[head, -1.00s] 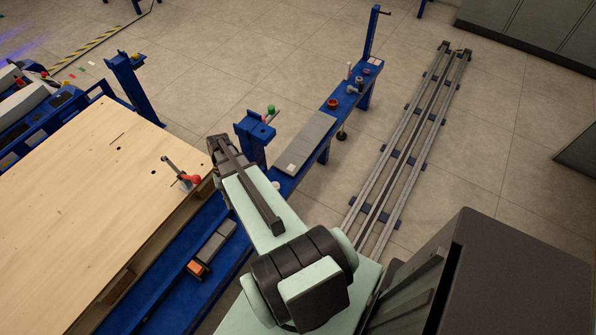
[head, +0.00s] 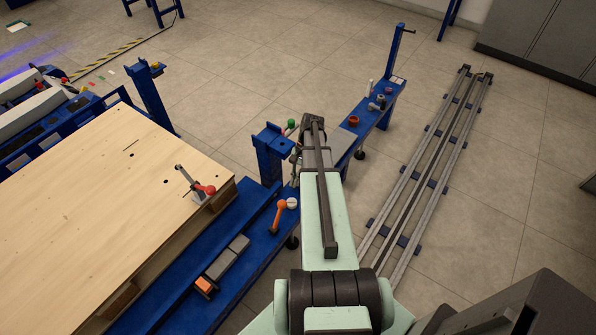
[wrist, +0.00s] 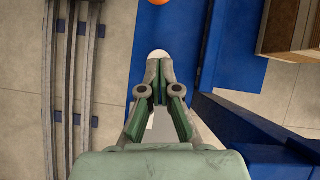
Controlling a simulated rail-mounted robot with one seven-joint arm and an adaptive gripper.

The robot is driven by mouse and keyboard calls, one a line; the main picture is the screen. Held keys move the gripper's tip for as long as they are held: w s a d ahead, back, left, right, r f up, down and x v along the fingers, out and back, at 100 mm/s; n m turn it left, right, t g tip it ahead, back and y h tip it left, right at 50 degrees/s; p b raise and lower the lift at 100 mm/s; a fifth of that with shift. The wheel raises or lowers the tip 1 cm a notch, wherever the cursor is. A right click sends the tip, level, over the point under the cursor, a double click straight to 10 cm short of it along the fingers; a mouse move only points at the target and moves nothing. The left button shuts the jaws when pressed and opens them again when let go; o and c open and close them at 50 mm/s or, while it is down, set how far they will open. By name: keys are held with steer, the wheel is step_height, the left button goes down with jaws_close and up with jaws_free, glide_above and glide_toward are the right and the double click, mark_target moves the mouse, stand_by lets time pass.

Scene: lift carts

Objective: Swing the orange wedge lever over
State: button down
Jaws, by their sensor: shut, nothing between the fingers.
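The orange wedge lever (head: 280,213) stands on the blue rail beside the wooden cart top, with a white round knob (head: 292,203) at its upper right. In the wrist view, its orange part (wrist: 214,3) is cut off by the top edge, and the white knob (wrist: 158,53) shows just beyond my fingertips. My gripper (wrist: 158,68) is shut and empty, pointing toward the white knob; I cannot tell whether it touches it. In the head view my gripper is mostly hidden by my arm, near the blue post.
A red-handled clamp (head: 203,189) sits on the wooden top (head: 90,220). A blue post (head: 270,155) rises close to my arm. An orange block (head: 204,286) lies on the blue rail. Small knobs and cups stand on the far blue beam (head: 394,92). Floor rails (head: 435,165) run at right.

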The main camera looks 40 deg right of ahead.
steer(key=x, duration=0.3)
steer(key=shift+s+a+f, duration=0.1)
steer(key=shift+a+f, duration=0.05)
steer(key=shift+f, duration=0.1)
steer(key=shift+s+a+r, duration=0.2)
steer(key=shift+a+r, duration=0.05)
steer(key=shift+a, duration=0.3)
steer(key=shift+s+a+r, duration=0.2)
steer(key=shift+s+a, duration=0.05)
steer(key=shift+a, duration=0.3)
steer(key=shift+s+a+r, duration=0.2)
steer(key=shift+a, duration=0.45)
steer(key=shift+a, duration=0.1)
